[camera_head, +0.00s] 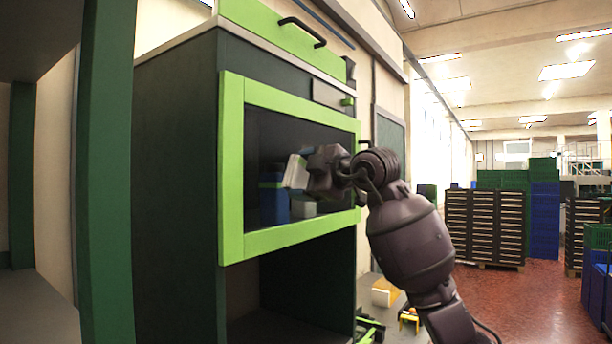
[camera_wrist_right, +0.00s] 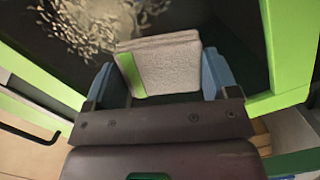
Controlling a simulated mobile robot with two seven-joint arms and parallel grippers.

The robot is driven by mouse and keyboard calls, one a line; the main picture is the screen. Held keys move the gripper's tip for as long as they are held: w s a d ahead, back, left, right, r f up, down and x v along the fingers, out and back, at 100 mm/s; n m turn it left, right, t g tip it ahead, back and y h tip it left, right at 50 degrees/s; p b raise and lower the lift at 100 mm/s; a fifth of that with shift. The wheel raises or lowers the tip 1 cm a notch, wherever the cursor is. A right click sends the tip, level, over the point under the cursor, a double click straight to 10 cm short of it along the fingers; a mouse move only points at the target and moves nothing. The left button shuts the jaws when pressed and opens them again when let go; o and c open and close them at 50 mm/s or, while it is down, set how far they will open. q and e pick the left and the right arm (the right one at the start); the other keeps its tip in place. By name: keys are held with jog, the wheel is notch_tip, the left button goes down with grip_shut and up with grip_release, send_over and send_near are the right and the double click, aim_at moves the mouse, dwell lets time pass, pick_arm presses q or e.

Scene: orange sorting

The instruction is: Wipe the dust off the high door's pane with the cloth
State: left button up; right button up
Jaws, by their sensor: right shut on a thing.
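The high door (camera_head: 232,150) has a bright green frame around a dark see-through pane (camera_head: 268,130) and looks shut. My right gripper (camera_head: 308,174) is in front of the pane, right of its middle. It is shut on the cloth (camera_head: 295,171), a folded light grey pad. In the right wrist view the cloth (camera_wrist_right: 170,68) has a green stripe and sits between bluish fingers. Pale, speckled dust (camera_wrist_right: 85,28) shows on the pane at the upper left there. I cannot tell whether the cloth touches the pane. My left gripper is out of view.
A green drawer front (camera_head: 275,32) with a black handle is above the door. A blue container (camera_head: 273,203) shows behind the pane. An open dark compartment (camera_head: 300,280) is below. A green post (camera_head: 103,170) stands at the left. Crate stacks (camera_head: 487,225) stand far right, beyond open red floor.

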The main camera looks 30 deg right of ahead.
jog(key=shift+w+a, duration=0.15)
jog(key=shift+w, duration=0.25)
jog(key=w+d, duration=0.2)
jog(key=d, duration=0.4)
jog(key=w+d+p, duration=0.1)
jog(key=w+d, duration=0.2)
jog(key=d, duration=0.4)
jog(key=shift+w+d, duration=0.2)
jog(key=shift+w, duration=0.05)
dwell(1.4)
jog(key=shift+r, duration=0.1)
